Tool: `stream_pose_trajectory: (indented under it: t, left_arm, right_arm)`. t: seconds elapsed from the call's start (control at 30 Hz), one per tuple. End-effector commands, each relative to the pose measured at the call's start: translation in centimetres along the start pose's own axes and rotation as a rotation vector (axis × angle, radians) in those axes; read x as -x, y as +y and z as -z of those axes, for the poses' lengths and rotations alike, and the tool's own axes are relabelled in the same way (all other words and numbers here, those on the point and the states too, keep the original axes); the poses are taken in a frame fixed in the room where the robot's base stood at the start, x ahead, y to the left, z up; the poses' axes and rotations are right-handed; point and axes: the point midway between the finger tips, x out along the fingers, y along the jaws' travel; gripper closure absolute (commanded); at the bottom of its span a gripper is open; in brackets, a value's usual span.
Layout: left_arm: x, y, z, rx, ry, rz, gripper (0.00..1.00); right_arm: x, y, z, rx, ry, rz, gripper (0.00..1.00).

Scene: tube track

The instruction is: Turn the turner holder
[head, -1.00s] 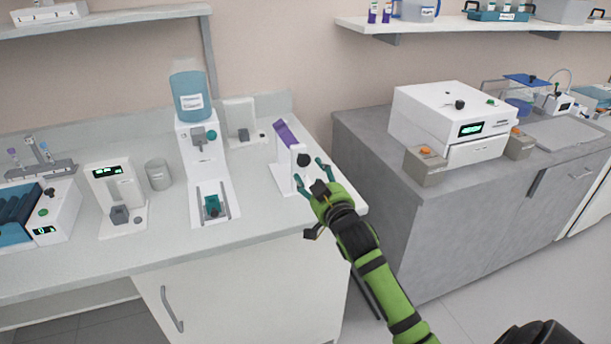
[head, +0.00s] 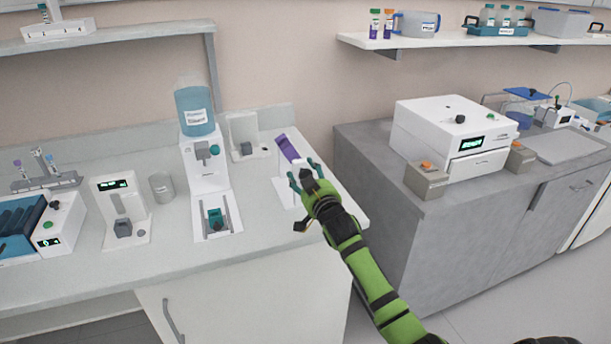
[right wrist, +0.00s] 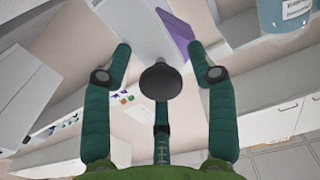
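The turner holder is a white stand (head: 284,193) near the right end of the light counter, with a tilted purple piece (head: 288,148) at its top. Its round dark knob (right wrist: 162,82) shows in the right wrist view, with the purple piece (right wrist: 176,32) behind it. My right gripper (head: 303,168) is in front of the stand and hides the knob in the head view. Its green fingers are open, one on each side of the knob, with visible gaps. My left gripper is not in view.
A dispenser with a blue bottle (head: 196,111) stands left of the holder. A white device (head: 122,208) and a grey cup (head: 161,187) are farther left. A gap separates this counter from the grey counter (head: 385,165), which carries a white box machine (head: 450,130).

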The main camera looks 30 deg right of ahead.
Motion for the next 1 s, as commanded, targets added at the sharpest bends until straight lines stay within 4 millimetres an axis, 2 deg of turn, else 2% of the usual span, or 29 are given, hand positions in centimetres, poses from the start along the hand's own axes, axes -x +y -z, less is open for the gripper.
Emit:
stream_pose_trajectory:
  t: [0.03, 0.13, 0.57, 0.77, 1.0]
  left_arm:
    - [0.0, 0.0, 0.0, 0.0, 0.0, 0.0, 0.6]
    - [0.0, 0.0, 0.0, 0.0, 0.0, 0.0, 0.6]
    - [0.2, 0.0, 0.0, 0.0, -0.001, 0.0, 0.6]
    - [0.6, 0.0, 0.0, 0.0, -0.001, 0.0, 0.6]
    - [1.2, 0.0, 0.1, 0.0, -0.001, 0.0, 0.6]
  right_arm:
    - [0.0, 0.0, 0.0, 0.0, 0.0, 0.0, 0.58]
    - [0.0, 0.0, 0.0, 0.0, 0.0, 0.0, 0.97]
    - [0.0, 0.0, -0.1, 0.048, -0.004, 0.0, 0.97]
    - [0.0, 0.1, -0.1, 0.163, -0.005, -0.001, 0.97]
    - [0.0, 0.1, -0.2, 0.378, -0.007, -0.001, 0.97]
